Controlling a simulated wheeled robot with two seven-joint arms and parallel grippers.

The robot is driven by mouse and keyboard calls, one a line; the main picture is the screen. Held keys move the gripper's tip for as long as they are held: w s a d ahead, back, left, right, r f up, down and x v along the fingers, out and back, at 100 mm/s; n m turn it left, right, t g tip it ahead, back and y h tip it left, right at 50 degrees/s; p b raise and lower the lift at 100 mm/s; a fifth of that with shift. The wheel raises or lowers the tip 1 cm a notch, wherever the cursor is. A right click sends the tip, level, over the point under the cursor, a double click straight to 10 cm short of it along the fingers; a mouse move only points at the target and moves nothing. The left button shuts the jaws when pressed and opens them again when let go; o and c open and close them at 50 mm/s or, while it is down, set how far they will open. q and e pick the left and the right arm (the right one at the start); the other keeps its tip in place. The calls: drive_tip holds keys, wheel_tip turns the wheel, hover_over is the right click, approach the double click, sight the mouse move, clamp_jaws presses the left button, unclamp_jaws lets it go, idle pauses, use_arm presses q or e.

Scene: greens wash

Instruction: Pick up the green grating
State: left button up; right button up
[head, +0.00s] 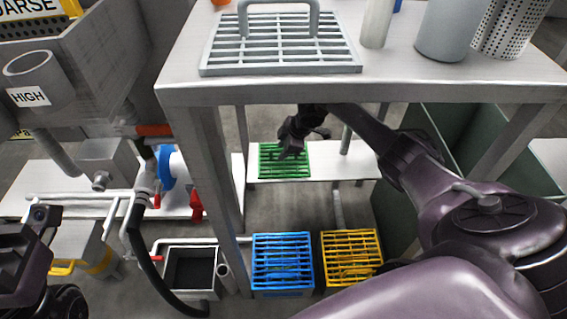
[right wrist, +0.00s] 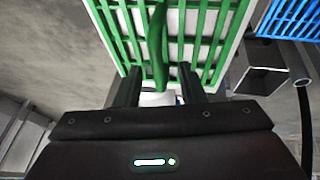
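The green grating (head: 270,161) lies on the low white shelf under the table, partly hidden by my right gripper (head: 292,152) in the head view. In the right wrist view, the green grating (right wrist: 216,38) fills the top middle, and its raised green handle bar (right wrist: 160,45) runs down between the two dark fingers. My right gripper (right wrist: 162,82) is open there, with a gap on both sides of the bar. Whether the bar is deep between the fingers I cannot tell. My left arm's end shows at the lower left of the head view; its fingertips are not clearly visible.
The metal table (head: 350,93) stands above my right forearm and carries a grey grating (head: 283,53) and cylinders. A blue grating (head: 282,262) and a yellow grating (head: 351,252) sit low in front. Pipes and valves crowd the left.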

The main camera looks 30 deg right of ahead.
drive_tip(key=shift+b+x, duration=0.3)
drive_tip(key=shift+x, duration=0.7)
drive_tip(key=shift+c, duration=0.4)
drive_tip(key=shift+r, duration=0.1)
clamp_jaws()
